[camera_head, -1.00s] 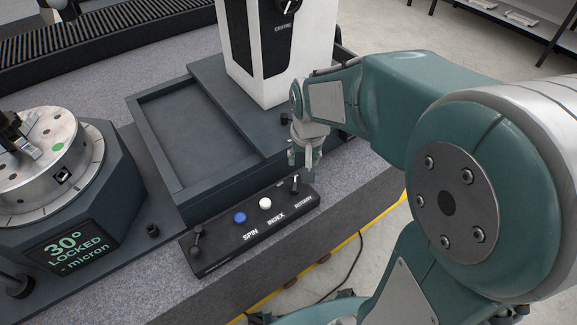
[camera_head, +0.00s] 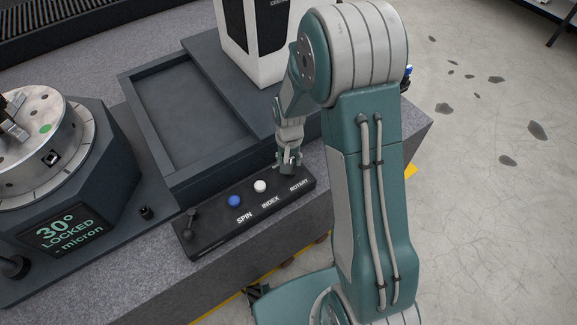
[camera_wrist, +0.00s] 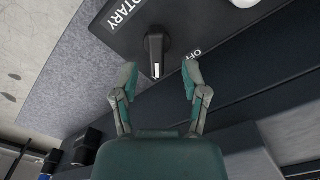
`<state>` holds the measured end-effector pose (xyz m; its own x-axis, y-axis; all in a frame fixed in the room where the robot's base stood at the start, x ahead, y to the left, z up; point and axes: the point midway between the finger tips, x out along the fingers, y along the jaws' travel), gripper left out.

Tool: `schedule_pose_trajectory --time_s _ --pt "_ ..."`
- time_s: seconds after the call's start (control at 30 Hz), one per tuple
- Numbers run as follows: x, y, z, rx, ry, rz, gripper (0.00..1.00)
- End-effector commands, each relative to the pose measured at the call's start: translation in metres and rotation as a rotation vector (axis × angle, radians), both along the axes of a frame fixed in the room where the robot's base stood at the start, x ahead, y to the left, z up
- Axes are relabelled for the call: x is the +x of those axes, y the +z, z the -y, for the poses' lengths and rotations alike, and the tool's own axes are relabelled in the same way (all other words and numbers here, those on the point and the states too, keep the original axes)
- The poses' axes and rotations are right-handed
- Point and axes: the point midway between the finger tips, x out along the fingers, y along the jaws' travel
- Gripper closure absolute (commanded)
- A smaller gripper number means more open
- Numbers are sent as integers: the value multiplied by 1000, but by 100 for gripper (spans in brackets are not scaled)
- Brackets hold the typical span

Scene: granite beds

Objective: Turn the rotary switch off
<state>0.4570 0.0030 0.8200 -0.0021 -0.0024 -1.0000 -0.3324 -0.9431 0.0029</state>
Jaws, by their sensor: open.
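The rotary switch (camera_wrist: 156,50) is a dark knob with a pale mark, on the black control panel (camera_head: 222,228) beside the printed word ROTARY. In the wrist view it stands just beyond my fingertips, roughly between them, and an "OFF" label is printed to its right. The knob's mark points down toward my gripper in that view. My gripper (camera_wrist: 160,80) is open, one finger on each side of the knob's line, not closed on it. In the head view my gripper (camera_head: 288,166) is at the panel's right end and hides the switch.
The panel also carries a white INDEX button (camera_head: 260,186), a blue SPIN button (camera_head: 235,201) and a black lever (camera_head: 190,222). A rotary table with a display reading 30° LOCKED (camera_head: 62,232) stands left. An empty dark tray (camera_head: 160,135) lies behind the panel.

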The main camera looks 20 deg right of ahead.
Motion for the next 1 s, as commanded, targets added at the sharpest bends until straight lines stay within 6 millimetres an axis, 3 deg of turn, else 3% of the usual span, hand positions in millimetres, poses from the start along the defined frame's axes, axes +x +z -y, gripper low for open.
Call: schedule_pose_trajectory --time_s 0.2,0.57,0.6,0.7,0.73,1.0 --pt "0 -31 -1 -1 -1 0 42" --pt "0 -38 -1 -2 0 2 42" --pt "0 -38 -1 -2 0 2 51" --pt "0 -38 -1 -2 0 2 96" --pt "0 -38 -1 -1 -1 2 100" --pt "1 -38 -1 -2 2 2 100"
